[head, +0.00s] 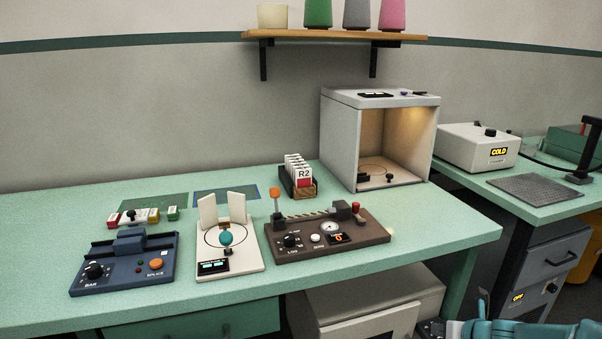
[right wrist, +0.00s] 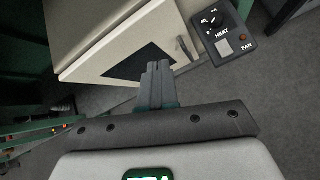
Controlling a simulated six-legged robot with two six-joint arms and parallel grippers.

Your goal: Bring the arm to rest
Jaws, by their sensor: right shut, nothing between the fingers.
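My right gripper (right wrist: 158,72) shows in the right wrist view with its two dark fingers pressed together and nothing between them. It is over or in front of a pale cabinet (right wrist: 90,45) with a dark window; I cannot tell the gap. In the head view only a teal and grey part of my right arm shows at the bottom right edge, beyond the front of the green bench (head: 400,262); the fingertips are not clear there. My left gripper is not in either view.
A HEAT and FAN control box (right wrist: 222,35) is close to the right fingers. The bench holds a blue splicer (head: 125,265), a white scale (head: 245,262), a brown winder (head: 330,240), a card box (head: 306,190) and a lit booth (head: 340,145). Grey floor is open at right (right wrist: 275,95).

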